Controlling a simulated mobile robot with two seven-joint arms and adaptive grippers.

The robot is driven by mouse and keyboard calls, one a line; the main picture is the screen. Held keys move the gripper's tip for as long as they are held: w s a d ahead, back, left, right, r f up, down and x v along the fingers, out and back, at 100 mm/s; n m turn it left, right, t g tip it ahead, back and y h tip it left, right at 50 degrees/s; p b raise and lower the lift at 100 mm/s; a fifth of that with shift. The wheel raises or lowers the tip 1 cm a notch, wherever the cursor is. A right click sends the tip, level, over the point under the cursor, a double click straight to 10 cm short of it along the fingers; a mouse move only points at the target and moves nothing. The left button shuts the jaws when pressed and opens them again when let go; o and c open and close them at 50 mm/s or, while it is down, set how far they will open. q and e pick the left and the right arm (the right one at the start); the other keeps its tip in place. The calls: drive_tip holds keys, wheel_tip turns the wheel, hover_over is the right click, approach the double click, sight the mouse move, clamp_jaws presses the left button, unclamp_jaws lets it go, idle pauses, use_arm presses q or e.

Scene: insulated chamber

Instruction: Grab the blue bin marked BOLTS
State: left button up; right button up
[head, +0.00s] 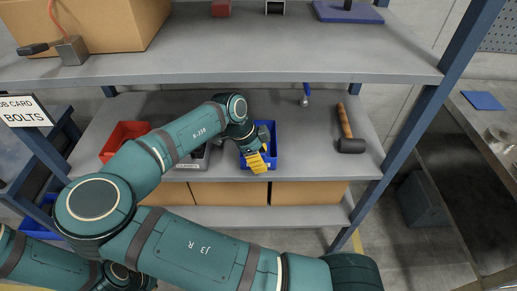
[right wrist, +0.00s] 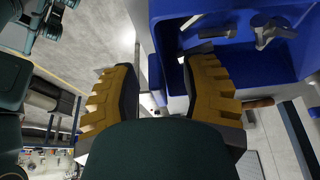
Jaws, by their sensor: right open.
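A blue bin (head: 272,132) stands on the middle shelf near its front edge. My right gripper (head: 259,160) is at the bin's front and hides its front face, so I cannot read any label there. In the right wrist view the blue bin (right wrist: 163,22) fills the upper right, with metal parts inside. My right gripper (right wrist: 166,78) is open there. One yellow finger overlaps the bin's inside and the other is outside it, with a blue wall near the gap. Contact cannot be told. A card (head: 22,111) reading BOLTS hangs at the left. My left gripper is not in view.
A red bin (head: 122,136) and a grey bin (head: 197,160) stand left of the blue bin. The upper shelf (head: 260,60) overhangs, and cardboard boxes (head: 310,193) sit below.

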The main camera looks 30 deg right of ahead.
drive_tip(key=shift+s+d+f, duration=0.1)
drive_tip(key=shift+f, duration=0.1)
clamp_jaws()
idle(0.3)
drive_tip(key=shift+r, duration=0.1)
